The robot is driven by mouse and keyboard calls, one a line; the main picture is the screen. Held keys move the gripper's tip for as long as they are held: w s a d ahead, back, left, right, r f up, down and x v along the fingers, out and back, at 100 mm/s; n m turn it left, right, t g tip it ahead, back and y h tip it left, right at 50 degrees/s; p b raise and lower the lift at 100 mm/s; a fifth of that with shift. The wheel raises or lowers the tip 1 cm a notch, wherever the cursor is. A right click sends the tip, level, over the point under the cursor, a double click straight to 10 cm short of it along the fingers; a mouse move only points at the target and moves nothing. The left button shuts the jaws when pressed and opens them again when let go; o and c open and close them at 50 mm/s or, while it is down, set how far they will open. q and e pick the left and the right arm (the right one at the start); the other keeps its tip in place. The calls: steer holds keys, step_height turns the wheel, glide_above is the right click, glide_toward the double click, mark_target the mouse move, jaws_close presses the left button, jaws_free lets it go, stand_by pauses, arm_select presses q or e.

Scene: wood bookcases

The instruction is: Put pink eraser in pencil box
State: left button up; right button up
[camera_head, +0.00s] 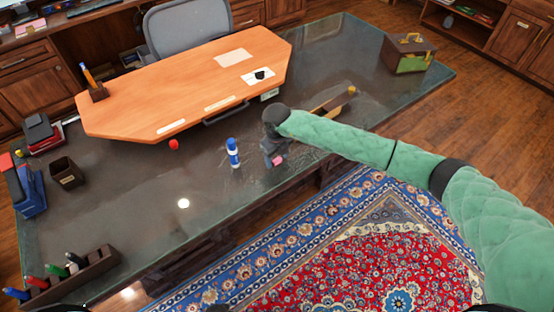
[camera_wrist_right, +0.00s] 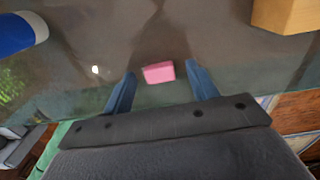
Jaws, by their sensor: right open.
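The pink eraser (camera_head: 278,160) lies on the dark glass-topped desk, near its front edge. It also shows in the right wrist view (camera_wrist_right: 158,72), between and just beyond the fingertips. My right gripper (camera_head: 274,154) is low over the desk at the eraser, open, with blue fingers either side of it and not gripping it. A long narrow wooden box (camera_head: 330,104) with a yellow end lies right of the gripper, partly behind my arm; it may be the pencil box. A tan wooden corner (camera_wrist_right: 286,14) shows at the wrist view's upper right. My left gripper is not in view.
A blue and white bottle (camera_head: 233,153) stands left of the gripper, with a red object (camera_head: 174,144) farther left. An orange raised desktop (camera_head: 190,85) is behind. A marker holder (camera_head: 80,275) is at front left and a brown case (camera_head: 408,55) at back right.

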steer(key=c, duration=1.1)
steer(key=shift+r, duration=0.1)
